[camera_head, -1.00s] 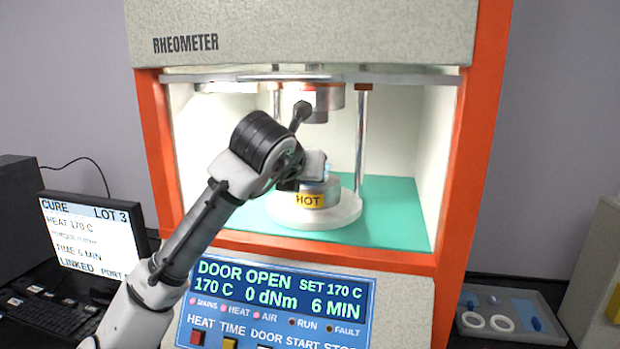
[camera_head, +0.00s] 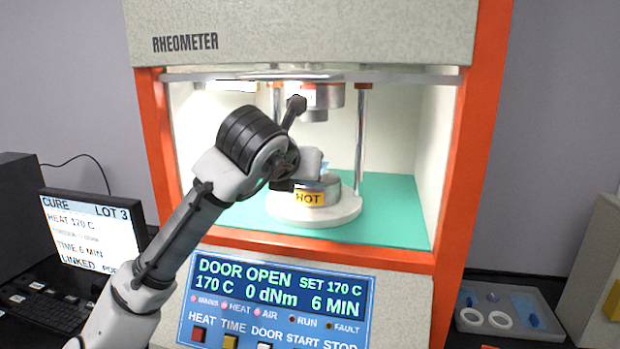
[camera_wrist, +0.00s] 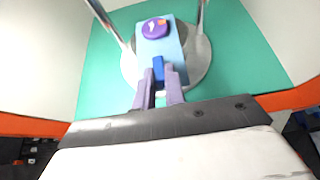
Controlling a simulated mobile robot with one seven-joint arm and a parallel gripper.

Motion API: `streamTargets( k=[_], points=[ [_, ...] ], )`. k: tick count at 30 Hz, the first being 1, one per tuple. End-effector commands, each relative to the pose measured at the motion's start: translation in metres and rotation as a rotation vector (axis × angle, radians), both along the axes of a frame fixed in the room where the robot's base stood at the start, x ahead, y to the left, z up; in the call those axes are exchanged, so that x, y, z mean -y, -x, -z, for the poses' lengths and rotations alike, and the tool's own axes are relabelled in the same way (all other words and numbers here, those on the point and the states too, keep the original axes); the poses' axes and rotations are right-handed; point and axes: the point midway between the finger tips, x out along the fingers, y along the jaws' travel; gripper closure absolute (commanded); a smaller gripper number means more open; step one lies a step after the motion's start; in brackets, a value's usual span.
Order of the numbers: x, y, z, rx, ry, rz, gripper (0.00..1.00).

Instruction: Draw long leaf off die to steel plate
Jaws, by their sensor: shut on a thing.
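The long leaf (camera_wrist: 157,52) is a light blue strip with a blue tab (camera_wrist: 158,68) at its near end and a purple disc (camera_wrist: 156,28) on its far end. My gripper (camera_wrist: 159,84) is shut on the tab. The leaf lies over the round lower die (camera_wrist: 130,68) in the wrist view; whether it touches the die is unclear. In the head view my gripper (camera_head: 300,181) is at the lower die (camera_head: 325,190), which bears a HOT label, and only a sliver of the leaf (camera_head: 324,165) shows. I cannot make out the steel plate.
The upper die (camera_head: 322,97) hangs above, with metal posts (camera_head: 361,140) beside it. The orange frame (camera_head: 478,130) surrounds the open chamber with its green floor (camera_head: 395,205). A grey tray (camera_head: 508,316) with white rings and blue pieces stands at right.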

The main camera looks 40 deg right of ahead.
Motion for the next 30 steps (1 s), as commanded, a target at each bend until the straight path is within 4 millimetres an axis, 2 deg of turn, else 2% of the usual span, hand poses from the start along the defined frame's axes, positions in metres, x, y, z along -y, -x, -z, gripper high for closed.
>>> streamTargets(
  k=[30],
  points=[
    [-0.046,0.041,-0.001,0.001,0.001,0.000,1.00]
  ],
)
